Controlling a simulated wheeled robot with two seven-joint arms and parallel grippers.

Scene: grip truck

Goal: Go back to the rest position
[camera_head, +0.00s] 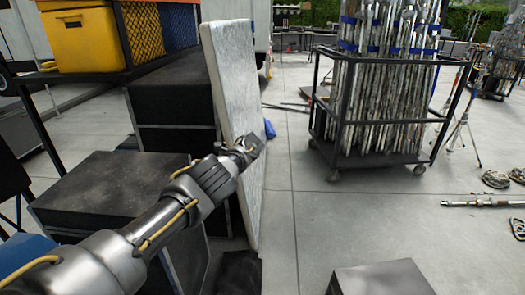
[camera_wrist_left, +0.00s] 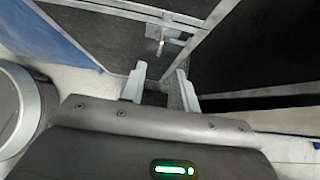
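My left arm reaches in from the lower left of the head view. Its gripper (camera_head: 255,145) is in front of a tall pale speckled panel (camera_head: 228,85) that leans on dark boxes; I cannot tell whether they touch. In the left wrist view the two fingers of my left gripper (camera_wrist_left: 160,88) stand apart, with nothing visibly held between them. Beyond them is a dark panel with a metal frame and latch (camera_wrist_left: 160,42). My right gripper is not in view.
Black cases (camera_head: 120,185) stand beside and below my left arm. A wheeled cart (camera_head: 375,160) of metal poles stands right of centre. A dark box (camera_head: 380,278) is at the bottom. A metal pole (camera_head: 485,203) lies on the floor at right. The central paving is clear.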

